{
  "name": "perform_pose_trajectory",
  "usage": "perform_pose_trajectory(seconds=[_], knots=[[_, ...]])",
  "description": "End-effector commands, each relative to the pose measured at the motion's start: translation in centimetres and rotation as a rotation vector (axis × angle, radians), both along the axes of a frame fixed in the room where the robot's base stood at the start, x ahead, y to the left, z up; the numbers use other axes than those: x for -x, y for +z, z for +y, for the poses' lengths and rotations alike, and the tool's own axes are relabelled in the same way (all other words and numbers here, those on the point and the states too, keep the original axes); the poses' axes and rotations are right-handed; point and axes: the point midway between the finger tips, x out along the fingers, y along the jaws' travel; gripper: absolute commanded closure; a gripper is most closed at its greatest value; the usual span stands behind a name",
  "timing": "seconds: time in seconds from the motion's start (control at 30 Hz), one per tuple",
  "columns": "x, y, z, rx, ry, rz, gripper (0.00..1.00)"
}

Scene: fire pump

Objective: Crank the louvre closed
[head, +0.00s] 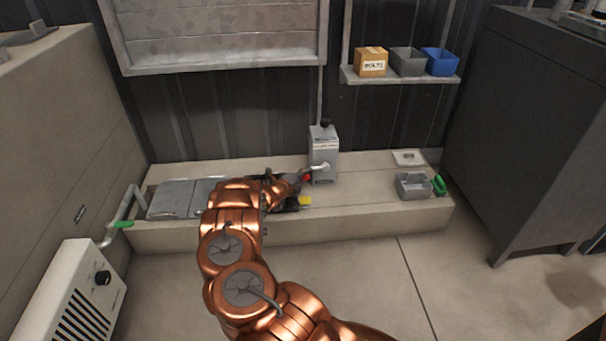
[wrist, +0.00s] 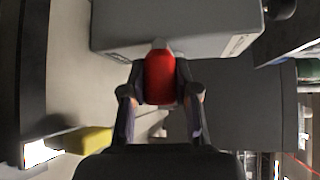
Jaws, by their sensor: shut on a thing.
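A grey crank box (head: 324,150) with a black knob on top stands on the low concrete ledge against the wall. Its crank arm (head: 318,167) reaches out to a red handle (head: 307,178). In the wrist view, the red handle (wrist: 160,77) sits between my fingers, in front of the box's grey face (wrist: 180,30). My gripper (wrist: 160,92) is shut on the red handle; it also shows in the head view (head: 294,181). The louvre (head: 215,35) is the grey framed panel high on the wall, only partly in view; its slats look flat, but their exact angle is unclear.
A yellow block (head: 305,201) lies near my gripper on the ledge (head: 370,208). A grey tray (head: 413,186) and a green item (head: 439,185) sit to the right. A shelf (head: 400,78) holds boxes. A pipe with a green handle (head: 122,224) is at left. The front floor is clear.

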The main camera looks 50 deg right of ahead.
Motion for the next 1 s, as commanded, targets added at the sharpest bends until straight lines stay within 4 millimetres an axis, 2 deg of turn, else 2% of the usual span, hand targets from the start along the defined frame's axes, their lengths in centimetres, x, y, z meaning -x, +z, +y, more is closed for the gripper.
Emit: perform_pose_trajectory(seconds=[0.37, 0.4, 0.6, 0.63, 1.0], knots=[[0.03, -0.17, 0.03, -0.003, 0.001, -0.001, 1.00], [0.01, -0.18, 0.04, -0.004, 0.002, 0.000, 0.68], [-0.02, -0.17, 0.08, -0.004, 0.003, 0.000, 0.47], [-0.02, -0.16, 0.09, -0.003, 0.002, 0.000, 0.44], [-0.05, -0.07, 0.36, -0.003, 0.002, -0.001, 0.44]])
